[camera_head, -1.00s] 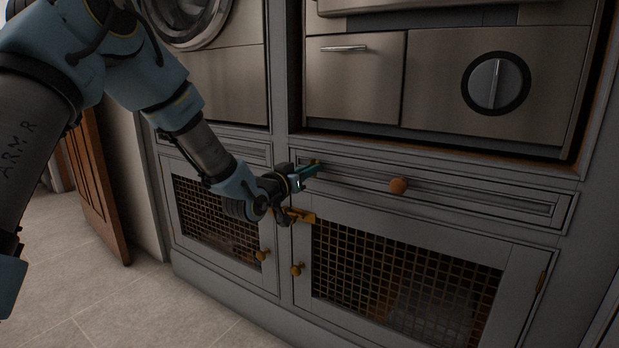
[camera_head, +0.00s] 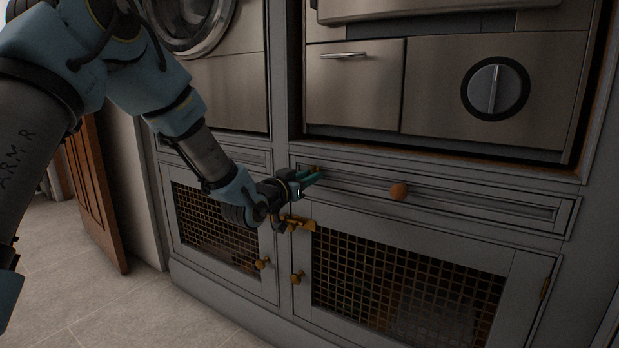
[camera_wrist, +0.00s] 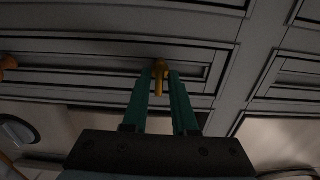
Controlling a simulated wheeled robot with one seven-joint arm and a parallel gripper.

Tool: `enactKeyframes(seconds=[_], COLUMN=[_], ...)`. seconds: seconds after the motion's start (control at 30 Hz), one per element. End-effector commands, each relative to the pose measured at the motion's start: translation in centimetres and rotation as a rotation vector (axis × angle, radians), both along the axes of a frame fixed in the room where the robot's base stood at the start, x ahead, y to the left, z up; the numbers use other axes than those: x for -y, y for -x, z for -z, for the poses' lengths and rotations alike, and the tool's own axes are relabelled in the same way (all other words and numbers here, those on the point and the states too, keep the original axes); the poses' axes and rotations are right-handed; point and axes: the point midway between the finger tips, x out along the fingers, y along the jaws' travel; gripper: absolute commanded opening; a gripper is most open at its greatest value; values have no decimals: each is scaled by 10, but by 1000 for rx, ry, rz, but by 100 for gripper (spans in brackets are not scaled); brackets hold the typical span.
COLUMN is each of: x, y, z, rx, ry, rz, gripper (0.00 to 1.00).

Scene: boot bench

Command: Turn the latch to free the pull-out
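The pull-out is a shallow grey drawer front (camera_head: 480,208) with an orange-brown knob (camera_head: 398,191), below the oven. A small brass latch (camera_head: 315,168) sits at its left end. My gripper (camera_head: 316,177) is at this latch, coming from the left. In the wrist view, the latch (camera_wrist: 160,70) is between the tips of my two green fingers (camera_wrist: 163,84), its bar pointing down the picture. The fingers stand apart, with a gap around the bar. Whether a fingertip touches the latch I cannot tell. The pull-out looks flush with its frame.
Below are mesh-fronted doors with small knobs (camera_head: 297,278), and a brass catch (camera_head: 298,223) at the right door's upper left, just under my gripper. The oven front with a round dial (camera_head: 495,88) is above. A wooden door (camera_head: 97,200) stands at left beside open floor.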

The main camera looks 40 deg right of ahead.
Motion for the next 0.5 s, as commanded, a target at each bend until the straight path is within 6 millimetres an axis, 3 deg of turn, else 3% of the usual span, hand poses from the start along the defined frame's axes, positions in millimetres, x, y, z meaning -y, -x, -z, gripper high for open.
enactKeyframes(seconds=[0.13, 0.5], x=[0, -10], y=[0, 2], z=[0, 0], rx=[0, -1], ry=[0, -2], rz=[0, -1], gripper=[42, 42])
